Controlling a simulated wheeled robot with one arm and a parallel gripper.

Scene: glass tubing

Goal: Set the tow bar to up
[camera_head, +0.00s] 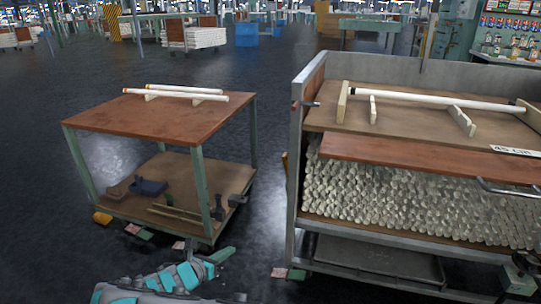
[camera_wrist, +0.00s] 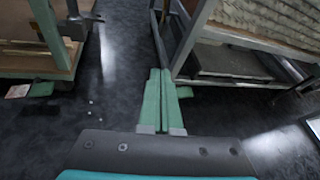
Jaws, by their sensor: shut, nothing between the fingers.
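I cannot pick out a tow bar for certain in either view. The large cart (camera_head: 292,185) on the right carries glass tubes and has dark bent handles (camera_head: 505,188) on its side. A dark fitting (camera_head: 520,268) shows low at its front right, partly cut off by the frame edge. My gripper (camera_head: 226,253) is low over the floor, between the two carts and in front of them. In the wrist view its green fingers (camera_wrist: 160,72) are together with nothing between them. They point toward the floor gap beside the large cart's lower frame (camera_wrist: 212,82).
A smaller two-level cart (camera_head: 165,118) stands on the left, with white tubes on top and dark tools on its lower shelf. Its green leg (camera_wrist: 50,32) shows at left in the wrist view. Dark floor (camera_head: 265,215) is free between the carts.

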